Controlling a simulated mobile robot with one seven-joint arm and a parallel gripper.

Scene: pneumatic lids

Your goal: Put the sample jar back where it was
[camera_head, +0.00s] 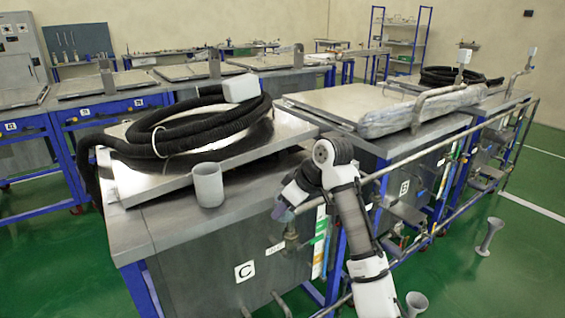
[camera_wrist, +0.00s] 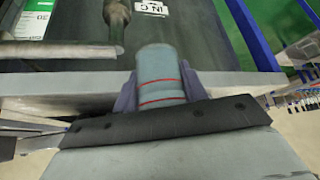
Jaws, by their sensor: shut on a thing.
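My gripper (camera_head: 284,212) is beside the front right of the cabinet marked C, at about the height of its top edge. In the wrist view my gripper (camera_wrist: 160,92) is shut on a grey-blue cylinder with thin red bands, which looks like the sample jar (camera_wrist: 160,72). A finger shows on each side of it. In the head view the held jar is too small to make out clearly. A plain grey cup (camera_head: 208,186) stands upright on the front ledge of cabinet C (camera_head: 152,228), apart from my gripper.
A metal lid (camera_head: 142,188) lies tilted on cabinet C, with a black hose (camera_head: 190,130) coiled on it. A metal rail (camera_head: 400,160) runs along the cabinets, close to my arm. Bare ledge shows around the cup. Flared grey stands (camera_head: 490,236) are on the green floor.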

